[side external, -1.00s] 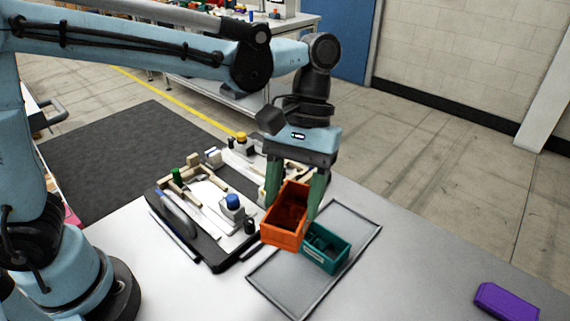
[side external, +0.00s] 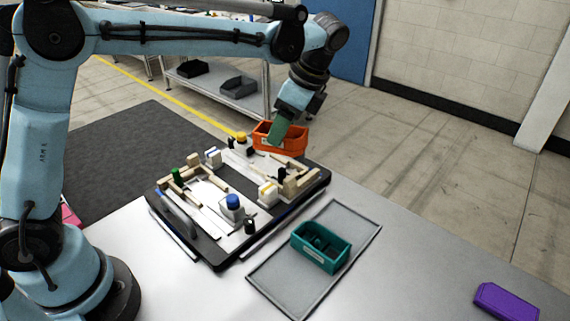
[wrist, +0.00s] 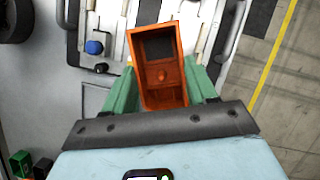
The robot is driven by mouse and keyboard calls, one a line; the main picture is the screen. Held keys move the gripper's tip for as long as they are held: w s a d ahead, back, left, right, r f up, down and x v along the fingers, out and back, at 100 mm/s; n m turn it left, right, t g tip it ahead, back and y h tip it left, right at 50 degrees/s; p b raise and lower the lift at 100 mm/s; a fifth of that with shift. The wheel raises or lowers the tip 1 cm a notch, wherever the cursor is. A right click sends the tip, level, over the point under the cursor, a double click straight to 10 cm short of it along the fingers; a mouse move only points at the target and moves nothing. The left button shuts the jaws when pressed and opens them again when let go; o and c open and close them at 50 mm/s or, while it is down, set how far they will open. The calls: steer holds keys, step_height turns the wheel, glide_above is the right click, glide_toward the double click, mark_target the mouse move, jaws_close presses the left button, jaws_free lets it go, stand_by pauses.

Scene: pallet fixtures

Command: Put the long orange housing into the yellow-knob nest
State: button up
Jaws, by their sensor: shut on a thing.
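The long orange housing (side external: 283,143) is an open-topped box. My gripper (side external: 283,128) is shut on it and holds it over the far right part of the pallet. In the wrist view the housing (wrist: 158,62) sits between my two green fingers (wrist: 158,90), its long side tilted slightly. The yellow knob (side external: 241,136) stands at the far edge of the pallet, just left of the housing. The nest beside that knob is partly hidden by the housing and gripper. I cannot tell the gap between housing and pallet.
The black-edged pallet (side external: 219,264) also carries a blue knob (side external: 233,201), a green knob (side external: 176,174) and pale blocks. A teal housing (side external: 321,247) lies in the grey tray (side external: 279,288). A purple block (side external: 506,301) lies at the right. The table front is clear.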

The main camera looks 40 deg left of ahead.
steer(key=w+a+m+t, duration=0.2)
steer(key=a+m, duration=0.2)
steer(key=a, duration=0.1)
steer(key=shift+w+f, duration=0.2)
steer(key=shift+f, duration=3.75)
steer(key=shift+f, duration=0.35)
steer(key=shift+f, duration=0.35)
steer(key=shift+f, duration=0.35)
steer(key=o, duration=1.2)
